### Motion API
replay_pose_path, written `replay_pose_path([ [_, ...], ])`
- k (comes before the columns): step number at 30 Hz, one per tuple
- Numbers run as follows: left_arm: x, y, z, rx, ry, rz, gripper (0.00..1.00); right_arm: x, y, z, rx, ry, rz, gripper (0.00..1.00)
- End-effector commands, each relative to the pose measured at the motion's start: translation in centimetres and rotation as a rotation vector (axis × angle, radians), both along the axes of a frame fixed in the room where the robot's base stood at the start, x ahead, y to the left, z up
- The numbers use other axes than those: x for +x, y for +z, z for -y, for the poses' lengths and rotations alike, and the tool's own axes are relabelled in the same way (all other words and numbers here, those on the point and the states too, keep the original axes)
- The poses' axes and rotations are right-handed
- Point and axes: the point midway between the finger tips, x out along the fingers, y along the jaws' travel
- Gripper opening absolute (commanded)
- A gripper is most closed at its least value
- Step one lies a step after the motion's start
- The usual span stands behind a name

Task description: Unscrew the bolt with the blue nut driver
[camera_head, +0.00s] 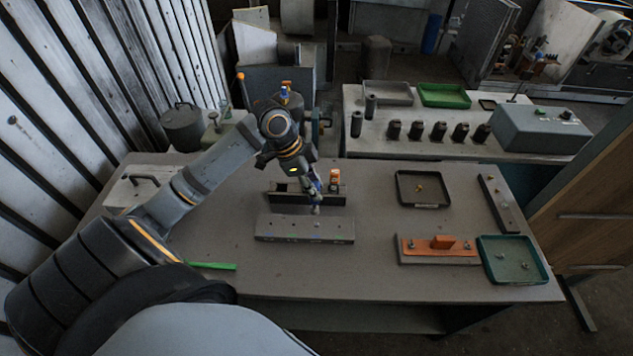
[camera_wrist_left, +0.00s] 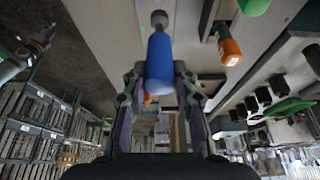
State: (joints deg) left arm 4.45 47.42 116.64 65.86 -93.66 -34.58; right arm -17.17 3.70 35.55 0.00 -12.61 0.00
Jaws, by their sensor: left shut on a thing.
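My left gripper (camera_head: 310,178) is shut on the blue nut driver (camera_head: 316,190) and holds it pointing down over the grey metal block (camera_head: 275,228). In the left wrist view my left gripper (camera_wrist_left: 158,88) has its two fingers on either side of the blue handle (camera_wrist_left: 160,62), and the grey socket end shows beyond it. The driver's tip is at the top of the block; I cannot tell if it touches. No bolt shows clearly under the tip; the driver may hide it. My right gripper is not in view.
A black rack (camera_head: 330,199) with an orange-handled tool (camera_head: 335,179) stands just behind the block. A black tray (camera_head: 445,204), an orange-topped block (camera_head: 420,247) and a green tray (camera_head: 535,277) lie to the right. A green stick (camera_head: 212,265) lies at front left.

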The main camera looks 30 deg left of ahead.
Motion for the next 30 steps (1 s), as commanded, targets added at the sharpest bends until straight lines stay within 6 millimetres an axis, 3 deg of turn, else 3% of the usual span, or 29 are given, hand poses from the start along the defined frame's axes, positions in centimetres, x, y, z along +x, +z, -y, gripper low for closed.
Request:
replay_pose_path([
  [13,0.0,-4.5,0.0,0.0,0.0,0.001,0.0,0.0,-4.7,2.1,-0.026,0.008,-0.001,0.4],
  [30,0.0,-5.5,0.0,-0.001,0.001,0.0,0.0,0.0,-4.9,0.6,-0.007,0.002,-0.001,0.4],
])
